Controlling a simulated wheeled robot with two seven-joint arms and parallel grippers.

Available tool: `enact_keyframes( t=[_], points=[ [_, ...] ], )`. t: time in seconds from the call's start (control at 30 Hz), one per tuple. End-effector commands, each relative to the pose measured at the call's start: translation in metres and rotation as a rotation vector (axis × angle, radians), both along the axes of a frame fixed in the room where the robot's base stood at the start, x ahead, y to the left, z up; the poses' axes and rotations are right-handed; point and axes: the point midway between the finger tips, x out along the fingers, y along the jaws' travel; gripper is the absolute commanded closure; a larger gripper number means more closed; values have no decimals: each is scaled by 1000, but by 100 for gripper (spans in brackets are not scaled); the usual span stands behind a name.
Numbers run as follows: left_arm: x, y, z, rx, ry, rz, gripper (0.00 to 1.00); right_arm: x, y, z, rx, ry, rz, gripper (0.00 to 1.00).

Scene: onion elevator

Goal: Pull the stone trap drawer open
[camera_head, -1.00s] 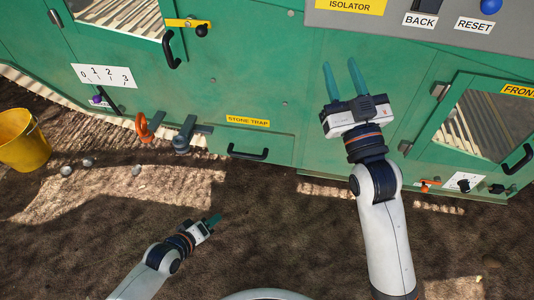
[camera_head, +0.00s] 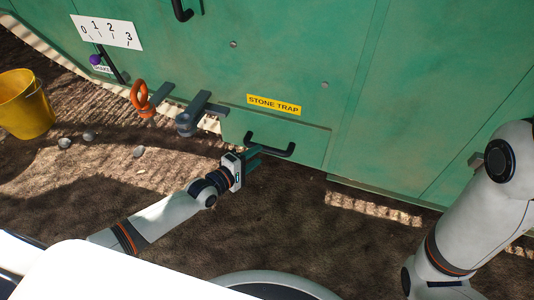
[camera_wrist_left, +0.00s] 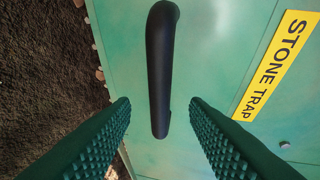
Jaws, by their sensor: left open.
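The green stone trap drawer (camera_head: 310,143) is in the lower part of the green machine, under a yellow STONE TRAP label (camera_head: 273,104). It looks flush with the panel around it. Its black bar handle (camera_head: 270,148) also shows in the left wrist view (camera_wrist_left: 160,70). My left gripper (camera_head: 253,162) is open at the left end of the handle. In the left wrist view the handle lies between and beyond the two green ridged fingers (camera_wrist_left: 160,135), with no clear contact. My right arm (camera_head: 470,210) shows at the right, but its gripper is out of view.
A purple-knobbed lever (camera_head: 96,60) sits by a 0-3 scale. A yellow bucket (camera_head: 25,105) and small stones (camera_head: 65,142) lie left.

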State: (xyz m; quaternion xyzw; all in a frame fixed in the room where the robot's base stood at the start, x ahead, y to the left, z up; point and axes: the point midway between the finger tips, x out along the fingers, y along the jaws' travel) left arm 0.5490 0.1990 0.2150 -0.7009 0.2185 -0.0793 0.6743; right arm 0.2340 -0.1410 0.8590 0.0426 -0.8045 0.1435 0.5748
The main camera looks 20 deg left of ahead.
Motion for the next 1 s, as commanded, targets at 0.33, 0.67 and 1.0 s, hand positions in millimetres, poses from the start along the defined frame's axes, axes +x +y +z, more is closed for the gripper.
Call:
enact_keyframes(
  t=[0.33, 0.67, 1.0],
  points=[
    [45, -20, -12, 2, -1, 1, 59, -11, 1, -20, -2, -30, -2, 64],
    [49, -23, -10, 3, 1, -1, 59, -10, 1, -21, -2, -30, -2, 64],
    [49, -23, -11, 3, 1, -1, 100, -11, 1, -21, -3, -30, -2, 64]
  ],
)
